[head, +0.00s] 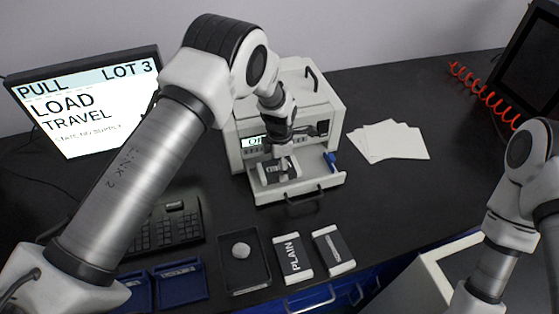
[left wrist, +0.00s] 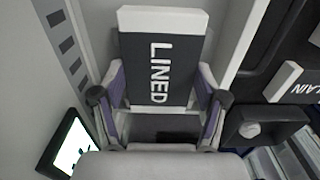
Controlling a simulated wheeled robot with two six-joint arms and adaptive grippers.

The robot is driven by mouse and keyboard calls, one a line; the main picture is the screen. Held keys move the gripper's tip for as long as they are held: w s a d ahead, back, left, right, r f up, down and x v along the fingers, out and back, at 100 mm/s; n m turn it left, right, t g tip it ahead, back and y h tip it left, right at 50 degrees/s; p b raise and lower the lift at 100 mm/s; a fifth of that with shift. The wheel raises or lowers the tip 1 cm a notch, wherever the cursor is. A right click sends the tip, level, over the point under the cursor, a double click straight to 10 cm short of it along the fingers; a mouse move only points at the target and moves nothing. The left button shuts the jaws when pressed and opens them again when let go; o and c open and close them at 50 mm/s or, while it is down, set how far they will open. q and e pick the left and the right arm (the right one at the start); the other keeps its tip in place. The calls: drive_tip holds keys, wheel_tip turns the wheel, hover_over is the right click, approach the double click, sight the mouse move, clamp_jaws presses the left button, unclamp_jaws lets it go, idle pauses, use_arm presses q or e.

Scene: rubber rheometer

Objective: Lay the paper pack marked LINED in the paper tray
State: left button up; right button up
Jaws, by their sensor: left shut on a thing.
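The pack marked LINED (left wrist: 180,48), dark with white ends, lies between the fingers of my left gripper (left wrist: 160,100) in the left wrist view, its lettering readable. In the head view my left gripper (head: 279,158) is low over the white pulled-out tray (head: 318,182) at the front of the white machine (head: 318,100). Gripper and arm partly hide the pack there. It is over or inside the tray; I cannot tell whether it touches the floor. My right arm shows at the right, its gripper outside the picture.
A PLAIN pack (head: 293,258) and another pack (head: 334,250) lie at the table's front. A dark tray (head: 262,275) with a pale lump (head: 241,250), blue bins (head: 180,281) and a keyboard (head: 170,233) are left of them. Paper sheets (head: 390,141) lie right of the machine.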

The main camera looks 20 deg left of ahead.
use_arm(q)
drive_tip(key=shift+s+f, duration=0.1)
drive_tip(key=shift+f, duration=0.5)
drive_tip(key=o, duration=1.3)
drive_tip(key=shift+r, duration=0.1)
drive_tip(key=shift+s+d+r+p, duration=0.15)
drive_tip(key=shift+r+p, duration=0.25)
drive_tip(key=shift+r, duration=0.1)
drive_tip(key=shift+s+d+r+p, duration=0.15)
drive_tip(key=shift+r+p, duration=0.25)
drive_tip(key=shift+r, duration=0.05)
drive_tip(key=s+r+p, duration=0.1)
drive_tip(key=s+d+r+p, duration=0.1)
drive_tip(key=r+p, duration=0.2)
drive_tip(key=r, duration=0.1)
drive_tip(key=shift+s+d, duration=0.35)
drive_tip(key=shift+s, duration=0.05)
